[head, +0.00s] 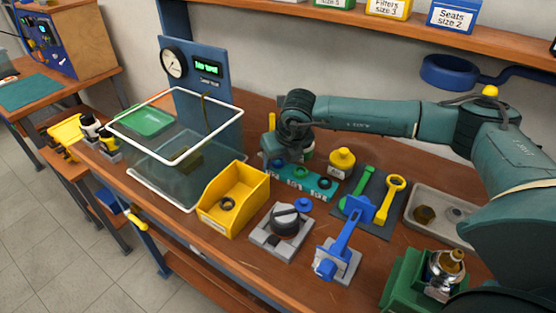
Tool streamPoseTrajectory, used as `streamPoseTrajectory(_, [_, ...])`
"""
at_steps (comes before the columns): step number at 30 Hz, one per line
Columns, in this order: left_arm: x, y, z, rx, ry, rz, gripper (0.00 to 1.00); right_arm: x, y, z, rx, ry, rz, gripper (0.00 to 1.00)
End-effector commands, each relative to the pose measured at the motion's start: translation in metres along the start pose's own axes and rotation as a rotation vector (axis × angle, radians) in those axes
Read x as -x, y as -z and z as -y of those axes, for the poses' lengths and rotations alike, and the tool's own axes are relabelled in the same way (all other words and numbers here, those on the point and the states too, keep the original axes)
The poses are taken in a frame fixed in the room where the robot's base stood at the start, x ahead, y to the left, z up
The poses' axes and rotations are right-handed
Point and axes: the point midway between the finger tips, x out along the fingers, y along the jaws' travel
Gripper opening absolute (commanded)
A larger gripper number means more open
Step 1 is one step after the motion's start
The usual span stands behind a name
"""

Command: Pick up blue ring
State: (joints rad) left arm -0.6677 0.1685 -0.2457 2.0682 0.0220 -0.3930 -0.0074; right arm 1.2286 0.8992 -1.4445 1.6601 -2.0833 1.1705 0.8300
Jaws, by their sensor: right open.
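A teal rack (291,183) stands in the middle of the bench with a row of rings on it. The blue ring (277,163) is at its left end, partly hidden by my right gripper. A green ring (302,172) is in the middle and a black ring (324,182) at the right end. My right gripper (281,154) points down, open, over the left end of the rack near the blue ring. Its fingertips are small and dark, and I cannot tell whether they touch the ring. My left gripper is not in view.
A clear white-rimmed tank (168,166) stands left of the rack, a yellow bin (232,197) in front. A grey fixture (282,226) with a blue disc (303,204) behind it is nearby. Right are a blue lever (352,226), green and yellow wrenches (390,198) and a tray (429,228).

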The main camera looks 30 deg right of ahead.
Motion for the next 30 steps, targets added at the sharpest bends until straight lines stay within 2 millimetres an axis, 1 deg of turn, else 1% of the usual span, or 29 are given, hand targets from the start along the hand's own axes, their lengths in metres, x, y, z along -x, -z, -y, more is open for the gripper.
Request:
streamPoseTrajectory(6, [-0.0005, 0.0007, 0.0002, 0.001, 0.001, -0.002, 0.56, -0.0009, 0.0, -0.0002, 0.001, -0.001, 0.001, 0.53])
streamPoseTrajectory(23, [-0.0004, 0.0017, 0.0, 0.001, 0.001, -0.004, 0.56, -0.0005, -0.0001, 0.0001, 0.0, 0.0, 0.001, 0.07])
streamPoseTrajectory(24, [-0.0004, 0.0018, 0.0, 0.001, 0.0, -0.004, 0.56, -0.0005, -0.0001, 0.0001, 0.0, 0.0, 0.001, 0.05])
streamPoseTrajectory(30, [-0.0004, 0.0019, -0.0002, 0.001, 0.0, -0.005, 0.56, 0.0001, -0.0005, 0.0001, 0.0, 0.0, 0.001, 0.05])
